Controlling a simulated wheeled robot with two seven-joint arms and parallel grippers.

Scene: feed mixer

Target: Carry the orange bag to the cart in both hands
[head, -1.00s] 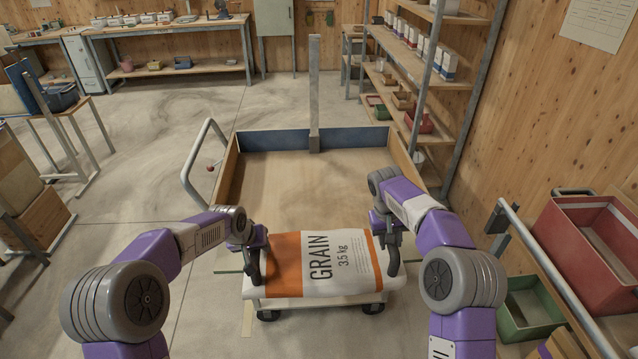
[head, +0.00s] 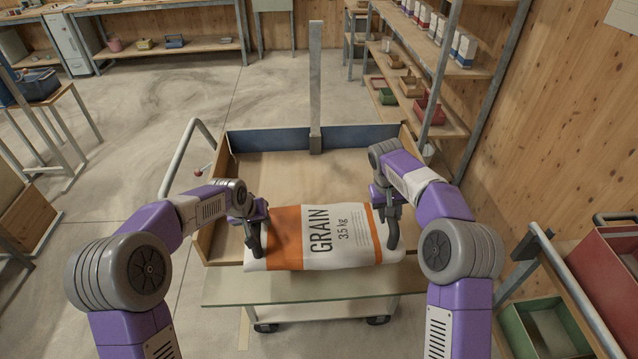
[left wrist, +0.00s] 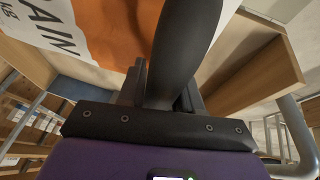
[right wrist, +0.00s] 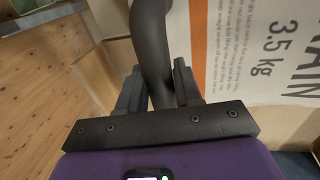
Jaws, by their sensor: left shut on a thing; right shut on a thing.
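The orange bag (head: 285,235), white and orange and printed GRAIN 3.5 kg, is held level between my two grippers. It shows over the near part of the cart (head: 275,180), a wheeled wooden box with a blue far wall. My left gripper (head: 255,245) is shut on the bag's left end, and my right gripper (head: 391,236) on its right end. The bag also shows in the left wrist view (left wrist: 115,30) and the right wrist view (right wrist: 235,40). The bag hides part of the cart's near side; I cannot tell its gap to the cart floor.
A flat, green-edged ledge (head: 300,287) lies in front of the bag, above castor wheels. A metal post (head: 315,85) rises at the cart's far wall, and a bent handle (head: 185,150) is on its left. Shelving (head: 430,110) stands close right. The cart's far floor is empty.

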